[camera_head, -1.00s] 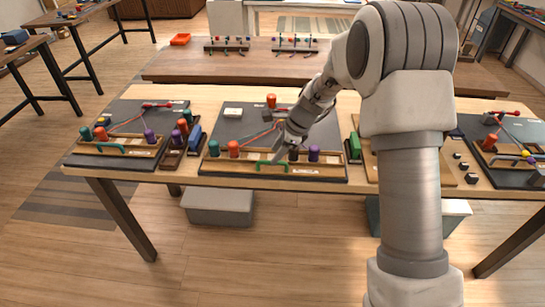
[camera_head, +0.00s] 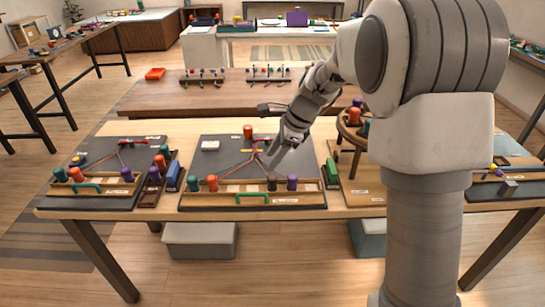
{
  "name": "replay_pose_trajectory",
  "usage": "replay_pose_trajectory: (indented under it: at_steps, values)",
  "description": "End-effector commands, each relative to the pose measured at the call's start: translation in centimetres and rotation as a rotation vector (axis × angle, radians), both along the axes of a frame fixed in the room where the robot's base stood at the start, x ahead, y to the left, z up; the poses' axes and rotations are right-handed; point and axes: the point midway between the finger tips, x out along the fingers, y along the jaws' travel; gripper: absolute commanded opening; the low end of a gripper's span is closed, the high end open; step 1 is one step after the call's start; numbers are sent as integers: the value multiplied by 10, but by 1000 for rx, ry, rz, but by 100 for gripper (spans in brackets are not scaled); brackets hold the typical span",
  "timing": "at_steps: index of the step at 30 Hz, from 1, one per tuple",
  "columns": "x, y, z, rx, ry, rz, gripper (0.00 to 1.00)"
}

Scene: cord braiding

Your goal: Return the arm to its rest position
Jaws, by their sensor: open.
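My gripper (camera_head: 271,158) is open above the middle board (camera_head: 225,165), to the right of the board's centre. No bobbin shows between its fingers. My arm comes from the right and hides part of the table. The middle board's wooden front tray (camera_head: 225,200) has a green handle. A red bobbin (camera_head: 248,132) stands at the back. Thin cords fan out below it; some pass behind my gripper.
A similar board (camera_head: 100,160) with bobbins lies at the left. A round wooden stand (camera_head: 350,128) with bobbins is right of my gripper, partly behind my arm. The back table (camera_head: 220,98) has peg racks.

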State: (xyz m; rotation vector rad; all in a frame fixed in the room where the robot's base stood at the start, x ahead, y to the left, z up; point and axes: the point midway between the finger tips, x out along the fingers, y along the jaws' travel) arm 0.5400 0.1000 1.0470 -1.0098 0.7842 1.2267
Motion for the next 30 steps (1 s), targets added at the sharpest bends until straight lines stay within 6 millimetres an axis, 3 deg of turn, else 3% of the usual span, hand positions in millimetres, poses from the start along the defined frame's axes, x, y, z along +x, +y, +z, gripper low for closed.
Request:
replay_pose_trajectory:
  at_steps: [7, 11, 21, 30]
  values:
    - [-2, -1, 4, -5, -9, 13, 47]
    - [-18, -6, 24, -39, -58, 91, 47]
    - [-109, -37, 96, -258, -287, 525, 47]
    - [-198, -65, 125, -499, -443, 918, 47]
